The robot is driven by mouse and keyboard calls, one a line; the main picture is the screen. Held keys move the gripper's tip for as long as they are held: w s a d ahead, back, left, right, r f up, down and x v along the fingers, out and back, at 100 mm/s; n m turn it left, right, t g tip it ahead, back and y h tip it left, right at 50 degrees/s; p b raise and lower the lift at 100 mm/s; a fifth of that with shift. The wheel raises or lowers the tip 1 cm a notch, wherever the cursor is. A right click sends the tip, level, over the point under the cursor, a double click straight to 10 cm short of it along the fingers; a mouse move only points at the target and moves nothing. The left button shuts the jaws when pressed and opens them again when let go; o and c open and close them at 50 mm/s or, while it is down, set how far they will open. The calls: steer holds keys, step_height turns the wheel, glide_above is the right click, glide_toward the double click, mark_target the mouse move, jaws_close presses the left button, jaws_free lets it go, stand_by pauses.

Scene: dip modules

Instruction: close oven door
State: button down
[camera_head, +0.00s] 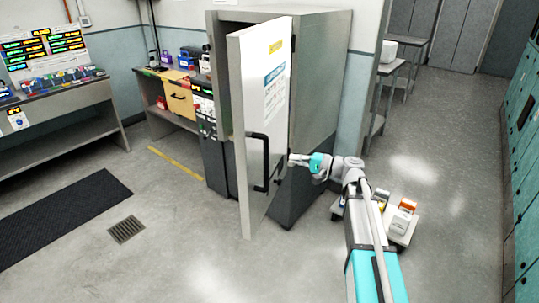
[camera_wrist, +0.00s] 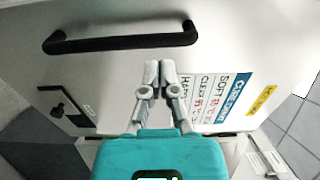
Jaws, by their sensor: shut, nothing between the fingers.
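The oven is a tall grey metal cabinet (camera_head: 318,80) in the middle of the head view. Its white door (camera_head: 262,85) stands open, swung out toward the camera. A black bar handle (camera_head: 258,165) is on the door's outer face; it also shows in the wrist view (camera_wrist: 120,42). My gripper (camera_head: 292,159) is at the door's outer face, right of the handle. In the wrist view my gripper (camera_wrist: 160,65) is shut and empty, its tips close to the door panel below the handle. Whether the tips touch the door I cannot tell. The oven's inside is hidden behind the door.
A low cart (camera_head: 402,228) with small boxes stands by the oven's right side. A black mat (camera_head: 65,218) and a floor drain (camera_head: 126,229) lie front left. Green lockers (camera_head: 515,130) line the right. Floor left of the door is clear.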

mark_target(250, 150)
steer(key=x, duration=1.2)
steer(key=shift+w+a, duration=0.15)
steer(key=shift+a, duration=0.2)
steer(key=shift+w+a, duration=0.15)
steer(key=shift+a, duration=0.35)
